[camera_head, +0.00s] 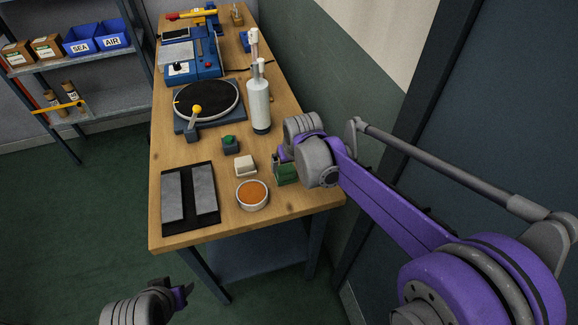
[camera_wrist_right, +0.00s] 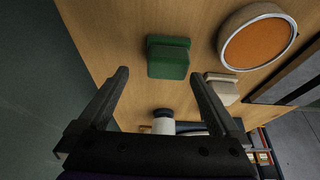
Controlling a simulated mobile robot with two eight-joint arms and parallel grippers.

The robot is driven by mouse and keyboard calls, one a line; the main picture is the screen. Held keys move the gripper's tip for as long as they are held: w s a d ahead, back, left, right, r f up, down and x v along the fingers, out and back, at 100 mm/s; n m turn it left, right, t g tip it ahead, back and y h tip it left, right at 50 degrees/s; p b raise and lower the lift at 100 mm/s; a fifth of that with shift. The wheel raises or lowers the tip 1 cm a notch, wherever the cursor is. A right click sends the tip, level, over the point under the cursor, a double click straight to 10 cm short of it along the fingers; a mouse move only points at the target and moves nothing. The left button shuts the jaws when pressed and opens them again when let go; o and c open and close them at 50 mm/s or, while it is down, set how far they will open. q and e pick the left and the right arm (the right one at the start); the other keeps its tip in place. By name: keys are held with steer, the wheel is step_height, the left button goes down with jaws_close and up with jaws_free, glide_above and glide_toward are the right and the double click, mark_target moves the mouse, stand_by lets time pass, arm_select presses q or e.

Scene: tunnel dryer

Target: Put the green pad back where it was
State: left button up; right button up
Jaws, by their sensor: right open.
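The green pad (camera_head: 287,175) is a small green block on the wooden table, near its right edge and to the right of the orange dish. My right gripper (camera_head: 281,156) is close by it and partly covers it in the head view. In the right wrist view the green pad (camera_wrist_right: 168,58) appears beyond and between the fingertips of my right gripper (camera_wrist_right: 158,76), which is open with nothing between its fingers. My left gripper (camera_head: 181,296) is at the bottom of the head view, off the table's front; its jaws are too unclear to read.
A white dish with an orange top (camera_head: 252,194) and a cream block (camera_head: 245,164) stand left of the green pad. A black tray with grey strips (camera_head: 191,170), a green-button box (camera_head: 230,144), a white bottle (camera_head: 259,105) and a round black plate (camera_head: 208,98) are also on the table.

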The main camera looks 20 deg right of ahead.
steer(key=v, duration=0.8)
steer(key=s+d+f, duration=0.1)
steer(key=s+f, duration=0.3)
steer(key=s, duration=0.7)
steer(key=s+d+f, duration=0.1)
steer(key=s+f, duration=0.4)
steer(key=s, duration=0.6)
steer(key=shift+s+d+t+p, duration=0.3)
steer(key=shift+s+d+t, duration=0.1)
